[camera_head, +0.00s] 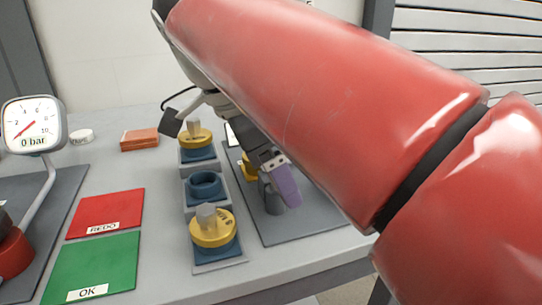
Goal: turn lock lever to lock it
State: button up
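My gripper (218,140) comes down from the top behind my red arm. Its fingers look spread wide, with a dark pad on the left and the other finger at the right, partly behind the arm. A purple lever-like piece (286,186) shows beside the right finger, above a grey cylinder (271,196) on a dark plate (300,229). I take it for the lock lever, but I cannot tell whether the finger touches it. A yellow part (249,168) behind it is mostly hidden.
A grey rack (220,258) holds two yellow caps with grey grips, a far one (195,138) and a near one (212,229), with an empty blue socket (205,184) between. At left are a gauge (32,124) reading 0 bar, red REDO (107,211) and green OK (95,265) pads, and an orange block (139,139).

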dwell(0.3)
jog(key=o, duration=1)
